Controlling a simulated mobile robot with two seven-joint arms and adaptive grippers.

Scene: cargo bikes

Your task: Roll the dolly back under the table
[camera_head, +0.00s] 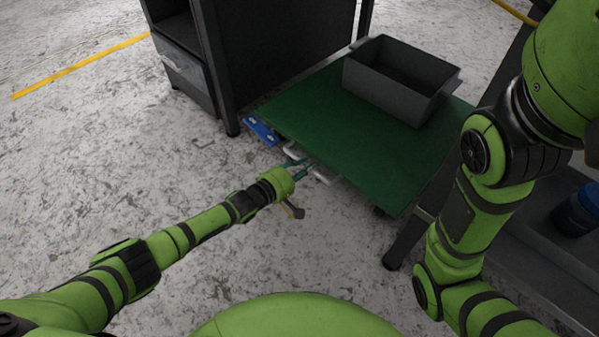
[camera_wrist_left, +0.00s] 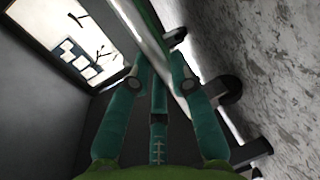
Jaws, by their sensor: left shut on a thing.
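The dolly (camera_head: 350,145) has a flat green top and a pale handle (camera_head: 326,178) along its near left edge. A grey open bin (camera_head: 415,105) stands on its far part. My left gripper (camera_head: 302,165) reaches the handle from the left and is shut on it. In the left wrist view my teal fingers (camera_wrist_left: 162,85) point along a pale bar, with dark wheels beyond to the right. The dark table (camera_head: 285,45) stands behind and left of the dolly, a leg beside the green top. My right arm shows at the right, but its gripper is out of view.
A blue item (camera_head: 262,130) lies by the table leg at the dolly's left corner. A dark bench (camera_head: 545,235) with a leg stands close on the right, with a dark blue container (camera_head: 578,210) on it. The speckled floor at the left is clear.

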